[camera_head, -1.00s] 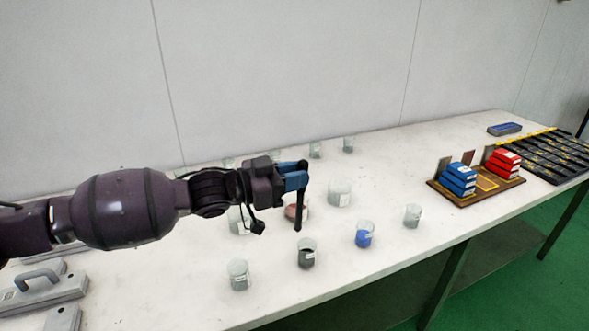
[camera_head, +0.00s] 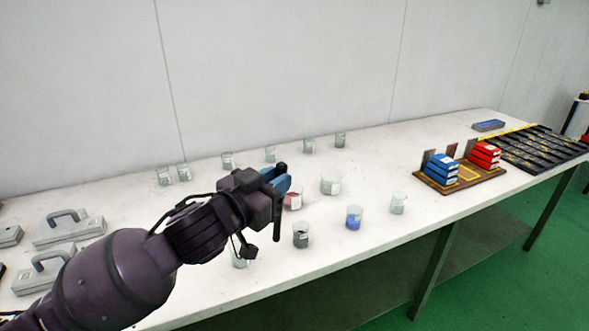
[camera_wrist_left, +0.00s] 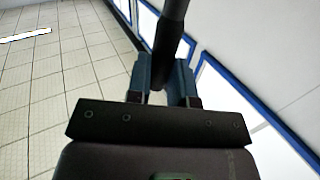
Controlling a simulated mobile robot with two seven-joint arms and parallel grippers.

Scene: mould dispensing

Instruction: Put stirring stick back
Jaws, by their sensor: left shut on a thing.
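My left gripper (camera_head: 277,184) has blue fingers shut on a dark, thin stirring stick (camera_head: 277,222). In the left wrist view the stick (camera_wrist_left: 173,28) runs between the blue fingers (camera_wrist_left: 163,72). A beaker with reddish contents (camera_head: 293,200) stands just right of the fingers, partly hidden. A stick holder cannot be made out. My right gripper is out of view.
A blue-filled beaker (camera_head: 354,218), a clear beaker (camera_head: 398,204) and a larger one (camera_head: 331,184) stand to the right. Several beakers line the back. Grey handled blocks (camera_head: 68,230) sit left; a wooden tray (camera_head: 465,182) sits right.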

